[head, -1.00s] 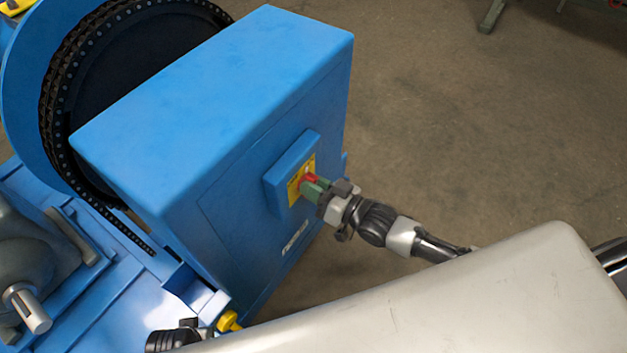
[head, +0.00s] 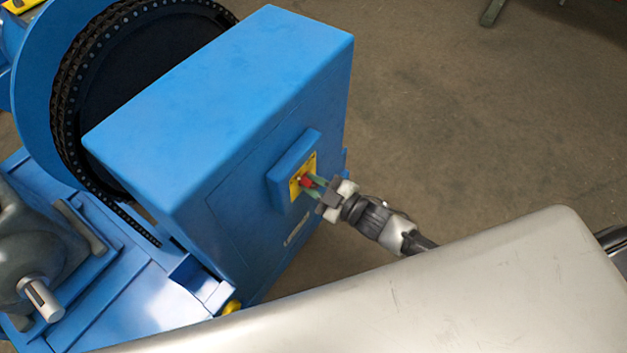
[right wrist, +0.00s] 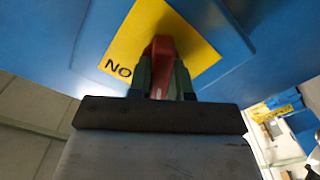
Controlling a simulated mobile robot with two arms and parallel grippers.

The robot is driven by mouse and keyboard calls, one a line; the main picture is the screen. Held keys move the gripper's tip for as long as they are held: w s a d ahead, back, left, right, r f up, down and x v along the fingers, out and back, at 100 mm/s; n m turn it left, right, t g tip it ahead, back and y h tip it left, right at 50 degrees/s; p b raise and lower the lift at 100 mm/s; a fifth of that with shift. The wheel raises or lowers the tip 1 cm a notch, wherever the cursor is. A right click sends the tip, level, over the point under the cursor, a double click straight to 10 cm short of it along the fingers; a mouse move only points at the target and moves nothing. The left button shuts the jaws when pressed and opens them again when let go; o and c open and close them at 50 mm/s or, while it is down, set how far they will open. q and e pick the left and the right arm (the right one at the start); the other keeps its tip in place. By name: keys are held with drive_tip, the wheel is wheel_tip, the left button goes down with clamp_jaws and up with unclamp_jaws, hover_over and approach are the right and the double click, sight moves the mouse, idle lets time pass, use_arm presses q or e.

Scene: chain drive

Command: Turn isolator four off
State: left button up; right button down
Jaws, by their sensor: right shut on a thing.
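The isolator is a blue box (head: 283,178) on the side of the large blue cabinet, with a yellow plate (head: 296,188) and a red handle (head: 306,181). No number is readable on it. My right gripper (head: 313,185) is shut on the red handle, its green fingers on either side. In the right wrist view, the red handle (right wrist: 160,62) stands between the fingers in front of the yellow plate (right wrist: 150,25). My left gripper is out of view.
The blue cabinet (head: 215,105) stands beside a big chain wheel (head: 130,60). A grey machine with a shaft (head: 42,298) is at lower left. A small yellow part (head: 232,307) sits low by the cabinet. Bare floor (head: 450,110) lies to the right.

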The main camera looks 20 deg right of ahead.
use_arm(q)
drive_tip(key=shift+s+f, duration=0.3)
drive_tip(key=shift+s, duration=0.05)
use_arm(e)
drive_tip(key=shift+n, duration=1)
drive_tip(key=shift+f, duration=0.1)
drive_tip(key=c, duration=1)
unclamp_jaws()
drive_tip(key=shift+c, duration=0.2)
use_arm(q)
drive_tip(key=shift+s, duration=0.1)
use_arm(e)
drive_tip(key=shift+s, duration=0.1)
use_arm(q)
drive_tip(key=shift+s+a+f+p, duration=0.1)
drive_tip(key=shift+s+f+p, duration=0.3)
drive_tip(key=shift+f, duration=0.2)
use_arm(e)
drive_tip(key=v, duration=1)
drive_tip(key=shift+s+d, duration=0.25)
drive_tip(key=shift+d, duration=0.05)
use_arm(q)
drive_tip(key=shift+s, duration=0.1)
